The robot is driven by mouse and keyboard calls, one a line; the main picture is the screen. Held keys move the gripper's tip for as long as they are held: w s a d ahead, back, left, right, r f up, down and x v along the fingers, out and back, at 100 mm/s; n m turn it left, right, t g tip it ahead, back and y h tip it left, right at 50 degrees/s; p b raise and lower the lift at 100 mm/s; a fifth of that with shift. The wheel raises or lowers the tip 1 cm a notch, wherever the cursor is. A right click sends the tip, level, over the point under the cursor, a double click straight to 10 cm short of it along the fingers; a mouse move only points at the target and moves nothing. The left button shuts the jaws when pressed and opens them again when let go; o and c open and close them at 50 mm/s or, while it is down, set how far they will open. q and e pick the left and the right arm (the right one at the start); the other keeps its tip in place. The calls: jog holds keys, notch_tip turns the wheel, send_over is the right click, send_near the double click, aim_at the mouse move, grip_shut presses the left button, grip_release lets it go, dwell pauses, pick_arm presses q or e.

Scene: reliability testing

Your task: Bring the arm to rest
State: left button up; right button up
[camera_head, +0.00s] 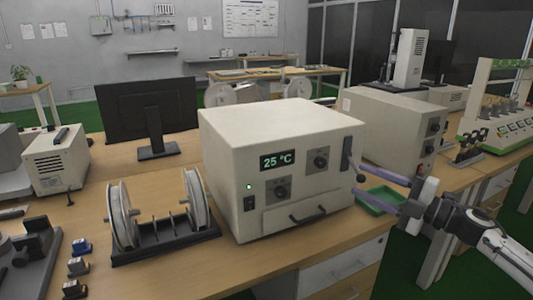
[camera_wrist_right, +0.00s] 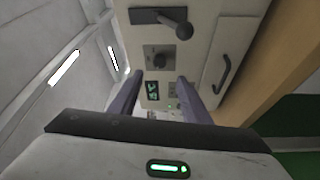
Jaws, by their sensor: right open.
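My right gripper (camera_head: 354,176) comes in from the right in the head view, its two purple-grey fingers spread apart with nothing seen between them. It is in front of the right edge of a cream box-shaped chamber (camera_head: 280,125) with a green "25 °C" display (camera_head: 277,160). A dark lever (camera_head: 347,150) on the chamber's right front edge is close to the upper fingertip; I cannot tell whether they touch. In the right wrist view the open fingers (camera_wrist_right: 158,88) point at the chamber front, with the lever (camera_wrist_right: 165,19) above them. My left gripper is not in view.
A green tray (camera_head: 380,199) lies on the wooden bench below my right gripper. A twin-disc rack (camera_head: 165,235) stands left of the chamber, with a monitor (camera_head: 150,112) behind it. Another cream instrument (camera_head: 392,125) stands behind to the right.

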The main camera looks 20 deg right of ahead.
jog(key=shift+f, duration=0.1)
jog(key=s+a+f+m+g+h+p, duration=0.1)
jog(key=s+a+f+m+h, duration=0.35)
jog(key=f, duration=0.75)
jog(key=s+a+f+m+g+h+p, duration=0.15)
jog(key=s+a+f+m, duration=0.35)
jog(key=a+f+m, duration=0.5)
jog(key=s+a+f+m+g, duration=0.4)
jog(key=s+a+f, duration=0.8)
jog(key=s+a, duration=0.4)
jog(key=shift+s+f+m+g, duration=0.35)
jog(key=shift+s+f+g, duration=0.05)
jog(key=shift+g, duration=0.45)
